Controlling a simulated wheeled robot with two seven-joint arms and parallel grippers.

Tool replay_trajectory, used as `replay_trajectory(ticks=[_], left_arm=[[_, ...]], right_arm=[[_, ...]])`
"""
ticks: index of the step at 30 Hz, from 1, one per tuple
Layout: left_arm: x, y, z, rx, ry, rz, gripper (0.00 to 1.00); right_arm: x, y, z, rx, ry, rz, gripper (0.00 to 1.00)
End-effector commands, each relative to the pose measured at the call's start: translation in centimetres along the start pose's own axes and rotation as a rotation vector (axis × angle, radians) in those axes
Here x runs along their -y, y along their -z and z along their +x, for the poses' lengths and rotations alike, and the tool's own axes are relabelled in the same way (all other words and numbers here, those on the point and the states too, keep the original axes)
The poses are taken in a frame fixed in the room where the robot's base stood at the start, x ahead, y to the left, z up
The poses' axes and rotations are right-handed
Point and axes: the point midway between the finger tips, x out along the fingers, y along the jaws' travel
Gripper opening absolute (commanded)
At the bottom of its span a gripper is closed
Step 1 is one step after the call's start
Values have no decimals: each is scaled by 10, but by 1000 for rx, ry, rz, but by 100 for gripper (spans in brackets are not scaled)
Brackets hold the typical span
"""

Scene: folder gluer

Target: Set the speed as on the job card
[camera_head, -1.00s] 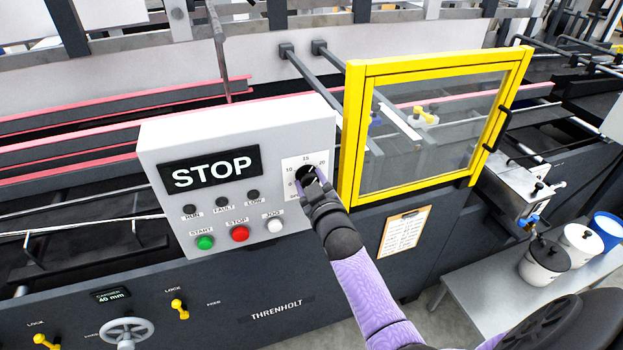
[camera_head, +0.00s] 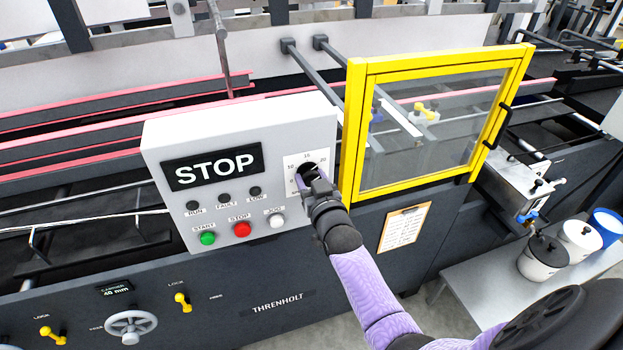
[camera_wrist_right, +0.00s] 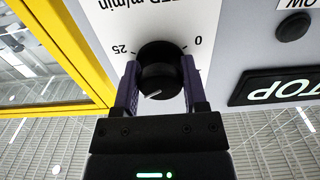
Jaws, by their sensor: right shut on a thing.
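The black speed knob (camera_wrist_right: 160,72) sits on a white dial plate marked "m/min", with 0 and 25 readable in the right wrist view. Its pale pointer line shows on the knob's face, but I cannot tell the exact setting. My right gripper (camera_wrist_right: 160,88) is shut on the knob, one purple finger on each side. In the head view the right gripper (camera_head: 309,178) covers much of the knob and dial plate (camera_head: 291,165). The job card (camera_head: 404,229) hangs on a clipboard right of the control box; its text is too small to read. My left gripper is not in view.
The control box (camera_head: 160,140) has a display reading STOP (camera_head: 212,167), dark lamps, and green (camera_head: 207,238), red (camera_head: 242,230) and white (camera_head: 277,220) buttons. A yellow-framed guard (camera_head: 355,130) stands close on the right. Pots (camera_head: 541,258) stand on a side table.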

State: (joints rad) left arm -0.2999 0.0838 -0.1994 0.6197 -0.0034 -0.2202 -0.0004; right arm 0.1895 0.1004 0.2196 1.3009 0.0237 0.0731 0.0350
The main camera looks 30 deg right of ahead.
Motion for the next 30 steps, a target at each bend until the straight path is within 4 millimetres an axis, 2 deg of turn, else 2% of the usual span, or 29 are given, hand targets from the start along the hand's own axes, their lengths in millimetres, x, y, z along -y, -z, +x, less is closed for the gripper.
replay_trajectory(ticks=[8,9,13,14,23,26,30], left_arm=[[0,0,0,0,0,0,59],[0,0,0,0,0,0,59],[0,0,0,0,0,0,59],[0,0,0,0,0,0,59],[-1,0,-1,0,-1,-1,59],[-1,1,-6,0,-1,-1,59],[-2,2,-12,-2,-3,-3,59]], right_arm=[[0,-2,-1,6,0,0,0],[0,-2,-1,6,0,-1,60],[0,-2,0,4,0,-1,87],[0,-2,0,4,0,-1,90],[0,0,-4,2,0,-1,90],[0,0,-18,4,1,-1,90],[0,0,-51,5,0,-1,90]])
